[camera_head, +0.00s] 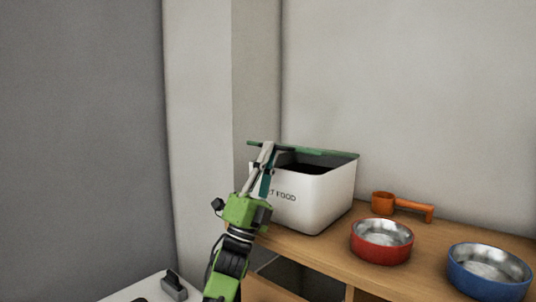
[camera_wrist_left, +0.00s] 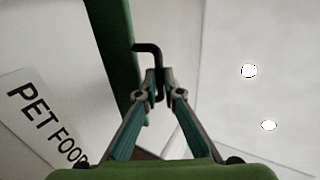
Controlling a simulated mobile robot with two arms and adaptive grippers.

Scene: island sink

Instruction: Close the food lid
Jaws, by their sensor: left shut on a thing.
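The white pet food box (camera_head: 318,198) stands on the wooden counter, its dark inside showing at the top. Its green lid (camera_head: 325,153) is open, seen nearly edge-on along the back of the box. My left gripper (camera_head: 266,147) is in front of the box's left part and reaches up to the lid's edge. In the left wrist view, my left gripper (camera_wrist_left: 160,80) is shut on the black bent handle (camera_wrist_left: 149,47) by the green lid (camera_wrist_left: 122,45). The box with its PET FOOD label (camera_wrist_left: 45,120) shows at left there. My right gripper is not in view.
An orange scoop (camera_head: 402,206) lies right of the box, near the wall. A red bowl (camera_head: 382,254) and a blue bowl (camera_head: 470,281) stand on the wooden counter (camera_head: 335,262), to the right. A wall corner is close behind and left of the box.

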